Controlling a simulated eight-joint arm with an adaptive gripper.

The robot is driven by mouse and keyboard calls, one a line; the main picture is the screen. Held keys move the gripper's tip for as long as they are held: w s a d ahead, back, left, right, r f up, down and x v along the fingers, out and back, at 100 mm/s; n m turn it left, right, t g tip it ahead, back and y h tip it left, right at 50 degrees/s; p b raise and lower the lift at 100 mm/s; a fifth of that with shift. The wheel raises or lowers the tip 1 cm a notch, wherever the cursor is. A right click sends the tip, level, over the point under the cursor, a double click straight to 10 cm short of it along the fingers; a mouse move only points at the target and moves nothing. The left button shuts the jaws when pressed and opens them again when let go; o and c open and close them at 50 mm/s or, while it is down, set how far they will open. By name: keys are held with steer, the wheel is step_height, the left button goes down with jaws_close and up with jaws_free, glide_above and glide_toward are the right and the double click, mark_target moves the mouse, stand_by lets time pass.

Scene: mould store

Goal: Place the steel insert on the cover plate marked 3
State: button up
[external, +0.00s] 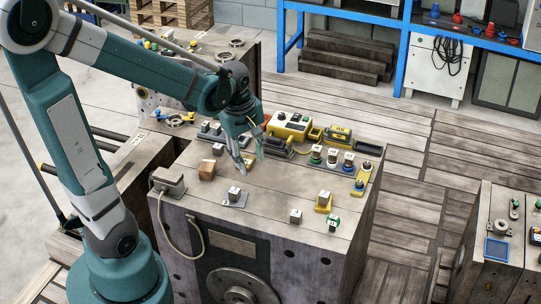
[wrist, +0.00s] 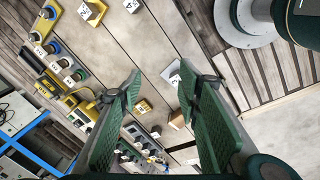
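My gripper (external: 251,162) hangs above the bench top, and its two green fingers stand wide apart in the wrist view (wrist: 165,100) with nothing held between them. Several small blocks and plates carry white number labels, mostly too small to read. I cannot tell which piece is the steel insert or which plate is marked 3.
A tan block (external: 207,169) stands left of my gripper. A row of round parts (external: 332,157) and a yellow device (external: 291,126) stand at the back. The bench's middle is mostly clear.

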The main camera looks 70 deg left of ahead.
steer(key=s+d+r+m+t, duration=0.1)
steer(key=d+r+m+t, duration=0.1)
steer(key=d+r+m, duration=0.3)
steer(key=s+d+r+m+t, duration=0.2)
steer(key=d+r+m, duration=0.4)
steer(key=d+m, duration=0.8)
steer(key=shift+s+d+r+t+h, duration=0.2)
steer(key=shift+d+r+t+h, duration=0.15)
steer(key=shift+d+t, duration=0.45)
